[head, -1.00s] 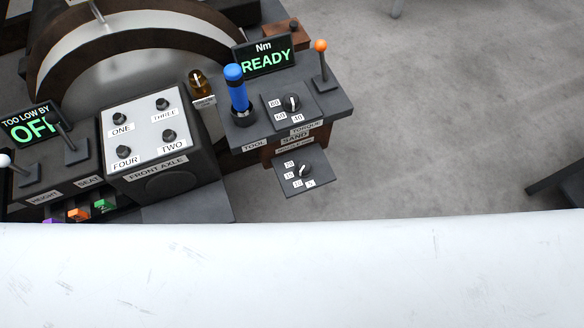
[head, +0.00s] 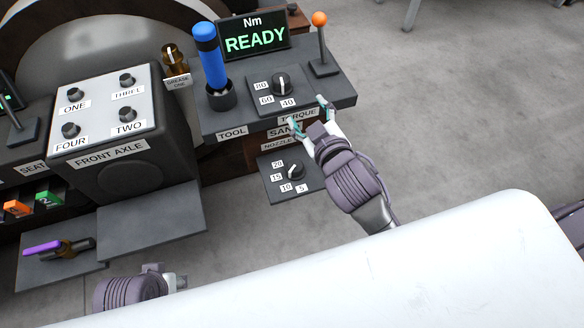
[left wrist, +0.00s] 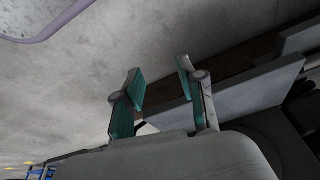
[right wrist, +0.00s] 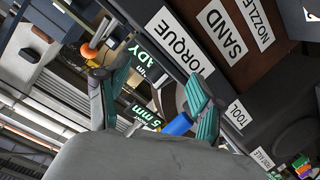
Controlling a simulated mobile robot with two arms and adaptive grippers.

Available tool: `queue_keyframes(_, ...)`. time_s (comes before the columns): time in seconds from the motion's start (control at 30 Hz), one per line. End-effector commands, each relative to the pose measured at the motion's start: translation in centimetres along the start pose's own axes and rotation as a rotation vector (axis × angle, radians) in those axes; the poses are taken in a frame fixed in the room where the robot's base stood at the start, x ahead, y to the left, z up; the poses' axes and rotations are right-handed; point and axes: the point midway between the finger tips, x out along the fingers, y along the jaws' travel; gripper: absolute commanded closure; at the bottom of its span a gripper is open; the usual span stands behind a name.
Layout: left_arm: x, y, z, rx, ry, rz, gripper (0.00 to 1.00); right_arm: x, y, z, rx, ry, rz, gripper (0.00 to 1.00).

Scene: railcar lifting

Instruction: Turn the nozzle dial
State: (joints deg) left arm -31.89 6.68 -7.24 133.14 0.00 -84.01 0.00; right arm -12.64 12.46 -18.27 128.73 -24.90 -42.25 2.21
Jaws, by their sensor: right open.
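The nozzle dial (head: 296,172) is a black knob with a white pointer mark. It sits on a small dark panel below the nozzle label (head: 280,143), with 20, 15, 10 and 5 marked around it. My right gripper (head: 309,113) is open and empty at the console's front edge, above and slightly right of the dial; its forearm passes just right of the panel. In the right wrist view the nozzle label (right wrist: 255,20) shows but the dial does not. My left gripper (left wrist: 159,68) is open and empty; in the head view it is mostly hidden at the lower left.
The torque dial (head: 282,85), blue-handled tool (head: 209,60) and orange-tipped lever (head: 321,45) stand on the console above. The front axle box (head: 115,120) is left, with a purple-handled piece (head: 45,247) on a lower shelf. Open floor (head: 460,110) lies right.

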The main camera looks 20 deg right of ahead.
Motion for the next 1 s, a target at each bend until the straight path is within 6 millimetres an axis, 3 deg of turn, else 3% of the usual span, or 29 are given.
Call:
queue_keyframes(0.03, 0.1, 0.0, 0.0, 0.000, 0.000, 0.000, 0.60, 0.6, 0.4, -2.8, -0.047, 0.106, 0.022, 0.33)
queue_keyframes(0.17, 0.5, 0.0, 0.1, 0.000, -0.001, 0.000, 0.60, 0.6, 0.5, -11.0, -0.200, 0.426, 0.071, 0.33)
queue_keyframes(0.3, 1.0, 0.0, 0.2, 0.001, -0.003, 0.000, 0.60, -2.5, -2.1, -20.2, -0.446, 0.859, 0.089, 0.33)
queue_keyframes(0.4, 1.4, 0.1, 0.3, 0.001, -0.004, 0.001, 0.60, -6.0, -5.8, -24.4, -0.663, 1.164, 0.062, 0.33)
queue_keyframes(0.47, 1.6, 0.1, 0.3, 0.001, -0.004, 0.001, 0.60, -8.1, -8.4, -25.4, -0.807, 1.334, 0.026, 0.33)
queue_keyframes(0.57, 1.9, 0.1, 0.4, 0.001, -0.004, 0.001, 0.60, -11.0, -12.8, -24.8, -1.068, 1.588, -0.071, 0.33)
queue_keyframes(0.67, 2.3, 0.1, 0.4, 0.001, -0.004, 0.001, 0.60, -12.3, -16.5, -21.6, -1.360, 1.790, -0.219, 0.33)
queue_keyframes(0.73, 2.5, 0.1, 0.5, 0.001, -0.005, 0.001, 0.60, -12.2, -18.0, -18.2, -1.579, 1.890, -0.357, 0.33)
queue_keyframes(0.87, 3.0, 0.1, 0.6, 0.001, -0.006, 0.001, 0.60, -9.7, -17.6, -10.9, -2.001, 1.950, -0.693, 0.33)
queue_keyframes(0.97, 3.3, 0.1, 0.7, 0.001, -0.007, 0.002, 0.60, -6.8, -14.4, -6.1, -2.296, 1.868, -0.996, 0.33)
queue_keyframes(1.0, 3.4, 0.1, 0.7, 0.001, -0.007, 0.002, 0.60, -5.8, -12.8, -4.6, 2.305, -1.743, 1.074, 0.33)
